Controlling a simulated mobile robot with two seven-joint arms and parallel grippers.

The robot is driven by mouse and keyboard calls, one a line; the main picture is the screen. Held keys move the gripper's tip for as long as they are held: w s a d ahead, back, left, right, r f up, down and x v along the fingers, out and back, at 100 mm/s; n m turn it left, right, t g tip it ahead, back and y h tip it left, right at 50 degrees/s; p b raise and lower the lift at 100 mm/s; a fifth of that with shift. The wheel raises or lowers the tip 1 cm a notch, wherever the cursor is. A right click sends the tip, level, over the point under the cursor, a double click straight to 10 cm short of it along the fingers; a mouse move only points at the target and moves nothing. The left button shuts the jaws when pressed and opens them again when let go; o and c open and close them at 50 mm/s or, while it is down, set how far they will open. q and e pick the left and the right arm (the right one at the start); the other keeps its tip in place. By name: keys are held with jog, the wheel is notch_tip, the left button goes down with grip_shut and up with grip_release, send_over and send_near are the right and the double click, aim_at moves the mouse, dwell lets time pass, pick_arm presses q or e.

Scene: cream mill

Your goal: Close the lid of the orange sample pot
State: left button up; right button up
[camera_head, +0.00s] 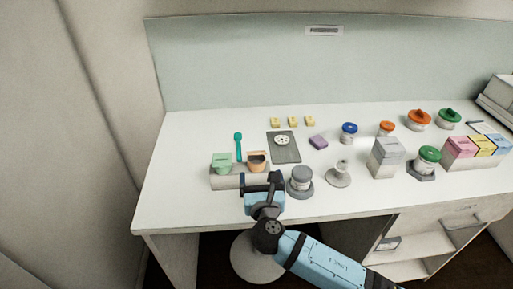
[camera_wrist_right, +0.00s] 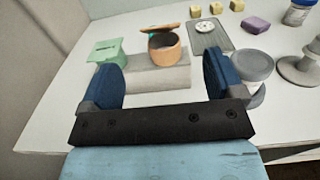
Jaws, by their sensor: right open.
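The orange sample pot (camera_head: 257,164) stands on a light block (camera_head: 230,182) near the front left of the white table. In the right wrist view the pot (camera_wrist_right: 165,52) has its lid (camera_wrist_right: 160,30) raised at the back, so the dark inside shows. A green pot (camera_head: 222,167) stands left of it on the same block; it also shows in the right wrist view (camera_wrist_right: 106,50). My right gripper (camera_head: 263,179) is in front of the orange pot, apart from it. Its blue fingers are open with nothing held between them. My left gripper is not in view.
A grey-lidded jar (camera_head: 300,181) stands close right of my right gripper. A scale on a dark plate (camera_head: 284,150) and a teal spoon (camera_head: 238,146) lie behind the block. Yellow cubes (camera_head: 292,122), a purple block (camera_head: 318,142) and several jars stand farther back and right.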

aim_at(257, 153)
jog(key=w, duration=1)
jog(key=shift+p, duration=0.35)
jog(key=shift+w, duration=0.7)
